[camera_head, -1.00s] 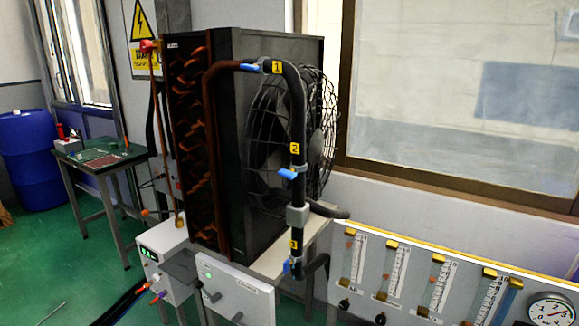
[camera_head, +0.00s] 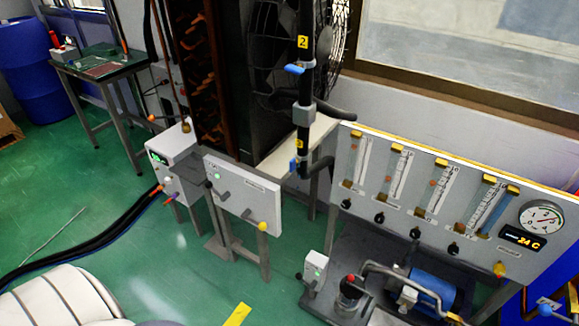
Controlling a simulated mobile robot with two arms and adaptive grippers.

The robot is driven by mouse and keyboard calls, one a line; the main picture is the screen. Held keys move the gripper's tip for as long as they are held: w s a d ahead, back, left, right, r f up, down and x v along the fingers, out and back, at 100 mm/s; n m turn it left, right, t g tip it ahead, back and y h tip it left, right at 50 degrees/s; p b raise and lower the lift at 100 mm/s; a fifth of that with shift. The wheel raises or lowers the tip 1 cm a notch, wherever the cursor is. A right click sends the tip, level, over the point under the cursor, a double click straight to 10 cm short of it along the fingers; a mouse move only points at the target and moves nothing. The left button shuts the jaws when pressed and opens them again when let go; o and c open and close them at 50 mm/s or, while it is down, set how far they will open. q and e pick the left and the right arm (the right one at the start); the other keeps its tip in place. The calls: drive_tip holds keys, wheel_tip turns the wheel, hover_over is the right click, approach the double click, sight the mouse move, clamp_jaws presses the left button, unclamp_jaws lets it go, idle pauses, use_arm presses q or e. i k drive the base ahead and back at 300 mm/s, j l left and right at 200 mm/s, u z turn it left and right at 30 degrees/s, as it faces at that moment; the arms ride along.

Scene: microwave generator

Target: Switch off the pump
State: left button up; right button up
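A pump assembly with a blue cylinder (camera_head: 432,288) and metal pipes stands on a dark base at the lower right of the head view. A red-topped dark part (camera_head: 350,288) sits between this box and the blue cylinder. I cannot read a label that tells which control belongs to the pump. Neither of my grippers is in view.
A panel (camera_head: 400,214) with flow tubes, black knobs and a gauge (camera_head: 541,217) rises behind the pump. A white control board (camera_head: 240,190) and a box with a green display (camera_head: 172,160) stand left of centre. Black cables (camera_head: 95,230) cross the green floor.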

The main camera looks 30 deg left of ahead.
sight(299, 276)
drive_tip(key=u, duration=0.85)
